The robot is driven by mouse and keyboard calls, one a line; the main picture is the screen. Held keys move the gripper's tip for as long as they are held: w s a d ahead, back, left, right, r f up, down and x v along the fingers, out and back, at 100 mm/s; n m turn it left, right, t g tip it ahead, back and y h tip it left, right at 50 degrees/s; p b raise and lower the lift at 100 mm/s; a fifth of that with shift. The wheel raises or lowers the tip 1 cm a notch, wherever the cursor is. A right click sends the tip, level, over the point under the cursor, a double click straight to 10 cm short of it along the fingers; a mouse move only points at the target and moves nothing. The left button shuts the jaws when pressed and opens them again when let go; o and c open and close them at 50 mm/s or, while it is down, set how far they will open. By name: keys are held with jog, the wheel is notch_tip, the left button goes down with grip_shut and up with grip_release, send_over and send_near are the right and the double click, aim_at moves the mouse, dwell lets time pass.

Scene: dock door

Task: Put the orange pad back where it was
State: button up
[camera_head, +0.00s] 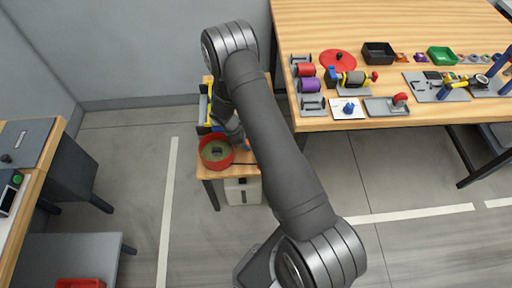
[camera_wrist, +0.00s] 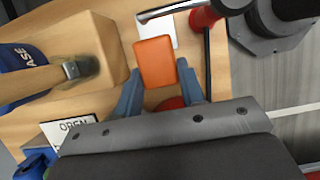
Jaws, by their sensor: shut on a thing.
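The orange pad (camera_wrist: 155,62) is between the two blue-grey fingers of my gripper (camera_wrist: 160,68) in the wrist view. The gripper is shut on it. The pad hangs over a small wooden table, and a white square patch (camera_wrist: 160,32) shows partly behind its far edge. The height of the pad above the table is hard to judge. In the head view my gripper (camera_head: 235,133) is over the small table (camera_head: 208,171), and my arm hides most of the pad there.
A red round pan (camera_head: 216,152) with a green inside stands at the small table's front. A wooden block (camera_wrist: 105,50), an OPEN card (camera_wrist: 70,130) and a red cylinder (camera_wrist: 205,17) surround the gripper. The large workbench (camera_head: 400,20) holds several parts. Floor left of the small table is clear.

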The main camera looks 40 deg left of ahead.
notch_tip(320, 180, down, 4)
jog(key=shift+r, duration=0.25)
jog(key=w+d, duration=0.2)
jog(key=d, duration=0.1)
jog(key=shift+w+f, duration=0.4)
jog(key=shift+f, duration=0.25)
jog(key=shift+f, duration=0.2)
jog(key=o, duration=1)
jog(key=shift+c, duration=0.2)
jog(key=shift+r, duration=0.1)
jog(key=v, duration=1.2)
jog(key=shift+r, duration=0.1)
